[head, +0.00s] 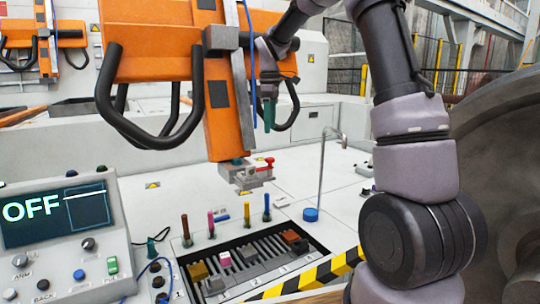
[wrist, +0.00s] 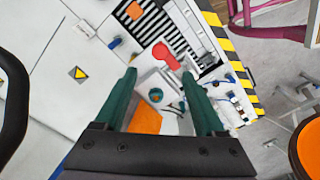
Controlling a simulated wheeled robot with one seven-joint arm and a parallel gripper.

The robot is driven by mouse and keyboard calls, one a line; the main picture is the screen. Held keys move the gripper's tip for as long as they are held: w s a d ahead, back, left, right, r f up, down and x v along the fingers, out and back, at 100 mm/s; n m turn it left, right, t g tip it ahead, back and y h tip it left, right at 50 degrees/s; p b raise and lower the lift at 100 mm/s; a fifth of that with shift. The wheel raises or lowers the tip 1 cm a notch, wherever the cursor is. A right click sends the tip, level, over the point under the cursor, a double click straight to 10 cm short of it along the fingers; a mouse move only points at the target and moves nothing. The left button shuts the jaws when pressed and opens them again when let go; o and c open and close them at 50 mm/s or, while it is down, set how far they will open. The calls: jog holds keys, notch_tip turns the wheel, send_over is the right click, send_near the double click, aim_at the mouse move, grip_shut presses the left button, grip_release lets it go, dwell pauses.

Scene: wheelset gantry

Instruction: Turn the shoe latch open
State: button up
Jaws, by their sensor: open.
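The shoe latch (head: 267,162) is a small red lever on the grey shoe (head: 245,176) at the lower end of the orange gantry column. In the wrist view the red latch (wrist: 167,55) lies just beyond and between my fingertips, with a rounded knob at one end. My gripper (head: 269,115) hangs above the latch beside the orange column, fingers pointing down. In the wrist view its two green fingers (wrist: 159,75) stand apart with nothing between them. The latch is not touched in either view.
The orange gantry (head: 150,50) with black handles (head: 118,120) is close on the left. A console (head: 60,240) reading OFF stands at left. A thin bent pipe (head: 322,170) rises right of the shoe.

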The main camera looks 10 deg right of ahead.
aim_at(270, 158)
notch_tip(270, 158, down, 11)
jog(key=shift+r, duration=0.1)
dwell(0.3)
grip_shut()
